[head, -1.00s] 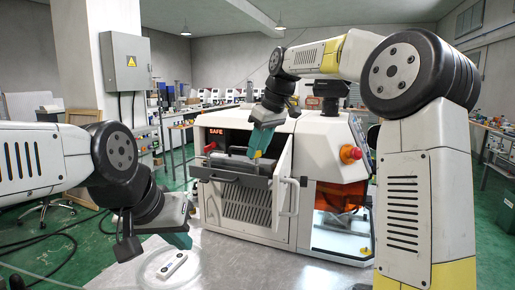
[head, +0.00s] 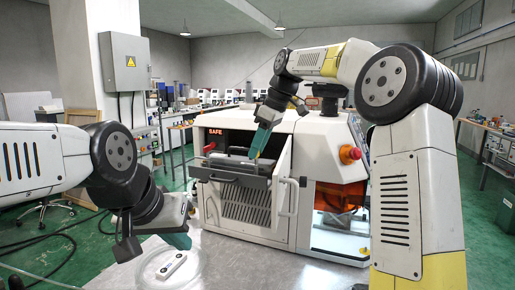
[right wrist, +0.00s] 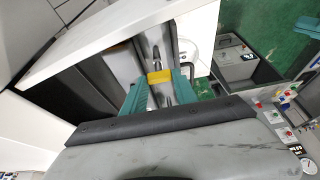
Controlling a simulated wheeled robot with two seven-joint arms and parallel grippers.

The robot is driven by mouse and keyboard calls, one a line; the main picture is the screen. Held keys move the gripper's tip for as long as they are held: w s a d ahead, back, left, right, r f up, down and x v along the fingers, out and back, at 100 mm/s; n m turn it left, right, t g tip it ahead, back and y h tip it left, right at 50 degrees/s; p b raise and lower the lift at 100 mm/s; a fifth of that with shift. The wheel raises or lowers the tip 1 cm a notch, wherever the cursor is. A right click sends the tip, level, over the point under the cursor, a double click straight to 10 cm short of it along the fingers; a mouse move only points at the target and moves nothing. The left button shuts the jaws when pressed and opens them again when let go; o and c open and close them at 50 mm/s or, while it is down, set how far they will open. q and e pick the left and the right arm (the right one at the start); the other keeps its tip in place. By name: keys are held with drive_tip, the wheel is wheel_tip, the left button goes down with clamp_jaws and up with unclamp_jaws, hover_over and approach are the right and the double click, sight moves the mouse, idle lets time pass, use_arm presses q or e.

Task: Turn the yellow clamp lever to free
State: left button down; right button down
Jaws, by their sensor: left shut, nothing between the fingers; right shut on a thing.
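The yellow clamp lever (right wrist: 159,76) shows in the right wrist view as a short yellow bar between the teal fingers of my right gripper (right wrist: 159,90). The right gripper is shut on it. In the head view the right gripper (head: 258,150) reaches down into the open front of the white machine (head: 245,215), above its drawer (head: 232,180); the lever is mostly hidden there by the fingers. My left gripper (head: 180,240) is shut and empty, low at the left above the table, away from the machine.
The machine's open door (head: 283,185) stands just right of the right gripper. A red stop button (head: 350,154) sits on the machine's right side. A white remote-like device (head: 172,265) lies on the grey table (head: 235,265) below the left gripper. A lit sign reads SAFE.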

drive_tip(key=c, duration=1)
unclamp_jaws()
drive_tip(key=shift+o, duration=0.2)
drive_tip(key=v, duration=0.7)
drive_tip(key=shift+d+r, duration=0.2)
drive_tip(key=shift+r, duration=0.15)
drive_tip(key=shift+s, duration=0.1)
